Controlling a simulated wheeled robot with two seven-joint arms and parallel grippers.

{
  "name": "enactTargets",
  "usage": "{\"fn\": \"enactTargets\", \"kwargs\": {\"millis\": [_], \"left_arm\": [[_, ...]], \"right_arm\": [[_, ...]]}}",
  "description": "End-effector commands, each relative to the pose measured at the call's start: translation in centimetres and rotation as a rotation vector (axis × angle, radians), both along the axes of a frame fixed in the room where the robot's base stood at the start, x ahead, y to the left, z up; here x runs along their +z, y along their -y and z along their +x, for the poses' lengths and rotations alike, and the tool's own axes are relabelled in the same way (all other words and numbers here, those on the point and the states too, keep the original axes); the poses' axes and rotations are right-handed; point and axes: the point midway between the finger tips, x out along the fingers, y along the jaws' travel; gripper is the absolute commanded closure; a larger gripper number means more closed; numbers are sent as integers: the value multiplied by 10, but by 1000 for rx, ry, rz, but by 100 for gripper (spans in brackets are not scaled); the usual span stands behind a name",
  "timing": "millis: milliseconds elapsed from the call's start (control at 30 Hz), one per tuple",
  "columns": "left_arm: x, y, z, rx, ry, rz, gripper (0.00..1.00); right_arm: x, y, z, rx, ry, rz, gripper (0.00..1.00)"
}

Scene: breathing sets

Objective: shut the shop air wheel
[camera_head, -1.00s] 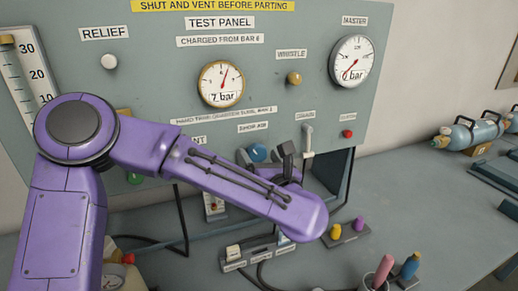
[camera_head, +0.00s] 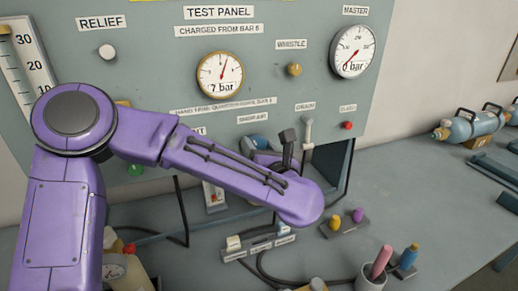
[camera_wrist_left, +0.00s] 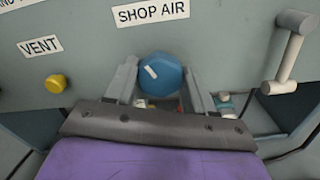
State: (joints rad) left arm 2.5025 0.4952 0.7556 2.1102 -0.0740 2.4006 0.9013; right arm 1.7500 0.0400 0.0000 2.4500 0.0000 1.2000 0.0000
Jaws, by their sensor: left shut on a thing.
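The shop air wheel is a blue round knob (camera_wrist_left: 161,76) with a white mark on its face, below the SHOP AIR label (camera_wrist_left: 151,15) in the left wrist view. My left gripper (camera_wrist_left: 160,88) has one finger on each side of the wheel and is shut on it. In the head view my purple left arm reaches across the panel, and the gripper (camera_head: 287,142) is partly hidden behind its wrist, below the SHOP AIR label (camera_head: 253,117). The wheel is mostly hidden there. My right gripper is not in view.
A yellow vent knob (camera_wrist_left: 56,83) is left of the wheel; a pale lever (camera_wrist_left: 289,55) is right. The head view shows a yellow-rimmed gauge (camera_head: 220,79), a master gauge (camera_head: 353,52) and a red button (camera_head: 347,125). Bottles and a cup (camera_head: 371,277) stand on the bench.

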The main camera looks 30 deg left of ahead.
Motion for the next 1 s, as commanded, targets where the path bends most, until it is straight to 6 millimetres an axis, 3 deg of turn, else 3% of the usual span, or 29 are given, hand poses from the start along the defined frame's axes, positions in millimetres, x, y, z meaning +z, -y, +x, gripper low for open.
{"fn": "enactTargets", "kwargs": {"millis": [600,1000], "left_arm": [[-1,1,1,-1,-296,266,77],[-1,1,1,-1,-356,319,77]], "right_arm": [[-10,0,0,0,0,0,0],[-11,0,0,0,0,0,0]]}}
